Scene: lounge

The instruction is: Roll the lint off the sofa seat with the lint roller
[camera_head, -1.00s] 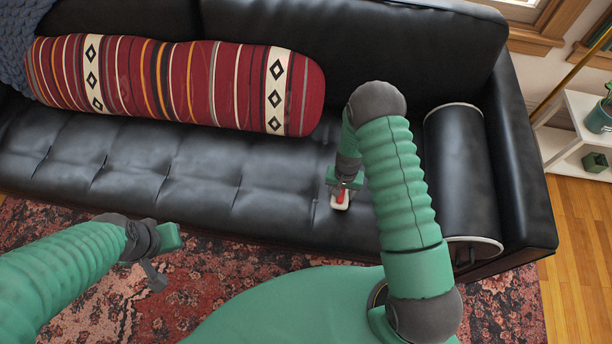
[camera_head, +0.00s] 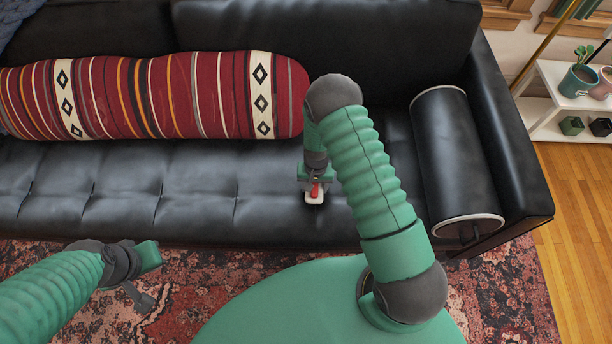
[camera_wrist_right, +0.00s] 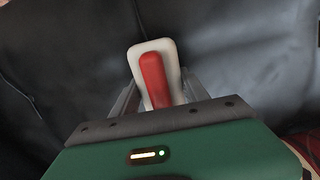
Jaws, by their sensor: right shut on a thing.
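The lint roller has a red handle and a white head. In the head view the lint roller (camera_head: 315,194) is at the front part of the black sofa seat (camera_head: 200,185). My right gripper (camera_head: 316,180) is shut on its red handle. The right wrist view shows the lint roller (camera_wrist_right: 155,75) between the fingers of the right gripper (camera_wrist_right: 155,98), over black leather. I cannot tell whether the head touches the seat. No lint can be made out. My left gripper (camera_head: 146,275) is in front of the sofa, over the rug; its finger opening is unclear.
A striped red bolster (camera_head: 190,95) lies along the seat back. A black cylindrical bolster (camera_head: 455,160) lies by the right armrest (camera_head: 510,150). A white shelf with plants (camera_head: 575,115) stands at the right. The seat left of the roller is clear.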

